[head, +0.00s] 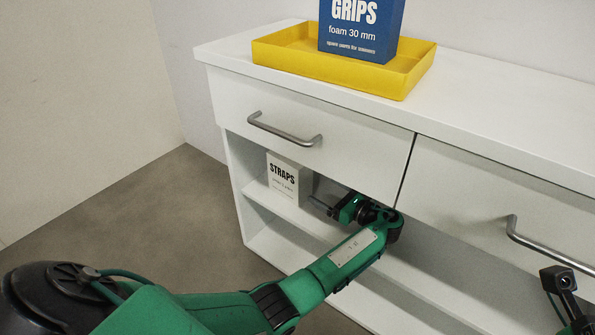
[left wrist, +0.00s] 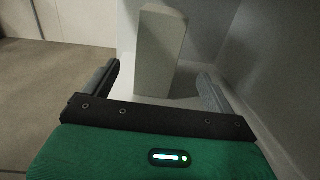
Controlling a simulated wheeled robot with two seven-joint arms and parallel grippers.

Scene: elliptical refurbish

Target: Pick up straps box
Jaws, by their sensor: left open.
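The straps box (head: 288,181) is white with black "STRAPS" lettering and stands upright on the open shelf under the left drawer. In the left wrist view the box (left wrist: 160,52) stands ahead, between the lines of the two fingers, with a plain side facing the camera. My left gripper (head: 318,207) reaches into the shelf space to the right of the box. It also shows in the left wrist view (left wrist: 158,82), open and empty, with its fingers spread to either side of the box's near end. Whether the fingertips overlap the box is unclear. Part of my right arm shows at the lower right; its fingertips are unclear.
The shelf (head: 262,195) sits low between the cabinet's left side wall and the drawer front (head: 355,150) above. Drawer handles (head: 285,133) stick out. A yellow tray (head: 290,60) with a blue GRIPS box (head: 358,28) stands on top. Floor is clear at left.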

